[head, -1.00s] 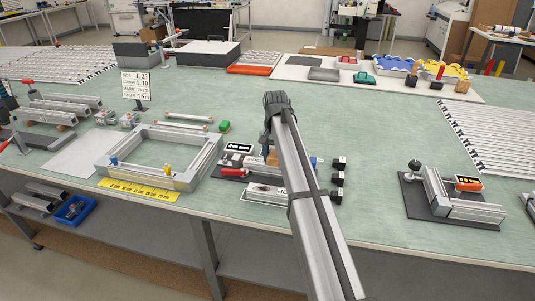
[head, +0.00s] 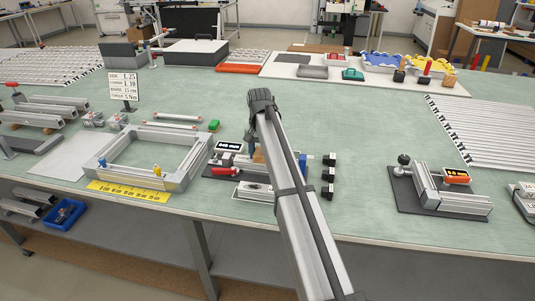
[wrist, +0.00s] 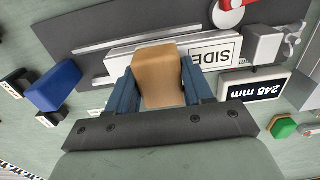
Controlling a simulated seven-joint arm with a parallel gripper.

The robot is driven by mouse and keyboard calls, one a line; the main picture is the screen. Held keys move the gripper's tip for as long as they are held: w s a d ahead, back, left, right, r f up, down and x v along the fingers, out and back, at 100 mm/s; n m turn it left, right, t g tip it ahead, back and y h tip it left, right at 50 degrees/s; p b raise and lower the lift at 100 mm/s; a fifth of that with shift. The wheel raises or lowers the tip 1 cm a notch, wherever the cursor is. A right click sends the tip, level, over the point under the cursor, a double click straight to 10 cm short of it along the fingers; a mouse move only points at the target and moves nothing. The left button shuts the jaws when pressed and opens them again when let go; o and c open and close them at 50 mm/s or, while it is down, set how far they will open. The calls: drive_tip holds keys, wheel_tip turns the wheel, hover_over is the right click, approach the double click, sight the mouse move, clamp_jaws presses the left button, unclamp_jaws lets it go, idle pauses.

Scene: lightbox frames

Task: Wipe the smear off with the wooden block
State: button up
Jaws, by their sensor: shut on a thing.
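The wooden block (wrist: 158,75) is tan with rounded edges. It sits between the two blue fingers of my gripper (wrist: 159,88) in the wrist view, which are shut on it. The block is above a white plate marked "SIDE" (wrist: 215,50) on a dark fixture base; I cannot tell whether it touches anything below. In the head view, my arm hides most of my gripper, and only a small tan part of the block (head: 258,156) shows. I cannot make out a smear in either view.
A "245 mm" display (wrist: 257,88), a blue block (wrist: 53,86) and a red-handled clamp (wrist: 229,14) surround my gripper. A grey metal frame (head: 110,172) stands left on the green bench. Another fixture (head: 445,190) stands right.

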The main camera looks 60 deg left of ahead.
drive_tip(key=shift+s+a, duration=0.9)
drive_tip(key=shift+a, duration=0.05)
wheel_tip(320, 180, up, 8)
drive_tip(key=shift+w+d+r, duration=0.1)
drive_tip(key=w+d+f+m, duration=0.2)
drive_tip(key=w+d, duration=0.7)
drive_tip(key=d, duration=0.4)
drive_tip(key=w+d+f+m, duration=0.2)
drive_tip(key=w+d, duration=0.7)
drive_tip(key=d, duration=0.3)
drive_tip(key=w+d+f+m, duration=0.2)
drive_tip(key=w+d, duration=0.7)
drive_tip(key=d, duration=0.4)
drive_tip(key=d+f+m, duration=0.1)
drive_tip(key=d+f, duration=0.1)
drive_tip(key=d, duration=1.4)
drive_tip(key=w+d+f+m, duration=0.1)
drive_tip(key=d+f, duration=0.2)
drive_tip(key=d, duration=1.4)
drive_tip(key=w+d+f+m, duration=0.1)
drive_tip(key=d+f, duration=0.1)
drive_tip(key=d, duration=1.4)
drive_tip(key=shift+w+d+f, duration=0.15)
drive_tip(key=shift+d+f, duration=0.05)
drive_tip(key=shift+f, duration=0.2)
